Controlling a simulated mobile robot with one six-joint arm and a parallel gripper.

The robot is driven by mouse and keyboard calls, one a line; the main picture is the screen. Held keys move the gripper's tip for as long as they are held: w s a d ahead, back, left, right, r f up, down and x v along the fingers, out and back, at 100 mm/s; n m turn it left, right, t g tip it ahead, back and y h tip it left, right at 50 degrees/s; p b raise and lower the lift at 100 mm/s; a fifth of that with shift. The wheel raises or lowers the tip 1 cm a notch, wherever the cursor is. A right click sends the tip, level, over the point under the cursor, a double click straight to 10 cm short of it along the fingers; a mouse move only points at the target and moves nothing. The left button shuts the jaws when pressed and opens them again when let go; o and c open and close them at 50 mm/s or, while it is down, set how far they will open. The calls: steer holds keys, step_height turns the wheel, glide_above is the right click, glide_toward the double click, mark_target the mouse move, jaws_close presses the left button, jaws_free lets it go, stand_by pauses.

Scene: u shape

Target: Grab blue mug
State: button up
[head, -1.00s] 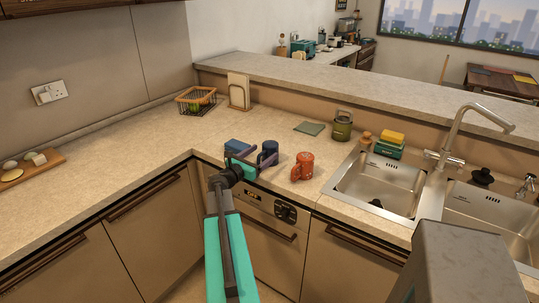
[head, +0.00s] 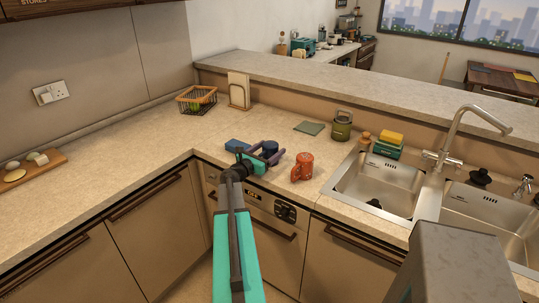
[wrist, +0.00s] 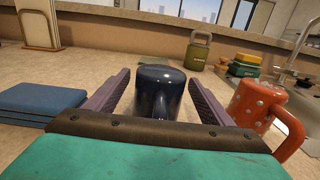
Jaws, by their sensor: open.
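The dark blue mug (wrist: 159,92) stands upright on the counter. In the wrist view it is between the two open fingers of my gripper (wrist: 158,98), with a gap visible on each side. Its lower part is hidden by the gripper body. In the head view the blue mug (head: 270,148) shows between the fingers of my gripper (head: 267,153), partly covered by them.
A red-orange dotted mug (wrist: 255,108) stands close to the right finger. A stack of blue cloths or coasters (wrist: 38,103) lies to the left. A green canister (head: 342,125) and the sink (head: 375,185) are farther right.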

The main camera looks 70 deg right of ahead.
stand_by(0.3)
steer(key=c, duration=1.4)
steer(key=shift+o, duration=0.2)
steer(key=shift+r, duration=0.1)
steer(key=shift+r+b, duration=0.55)
steer(key=shift+r, duration=0.85)
steer(key=w+a+r+b, duration=0.1)
steer(key=a+r+b, duration=0.1)
steer(key=a, duration=1.4)
steer(key=shift+b, duration=0.8)
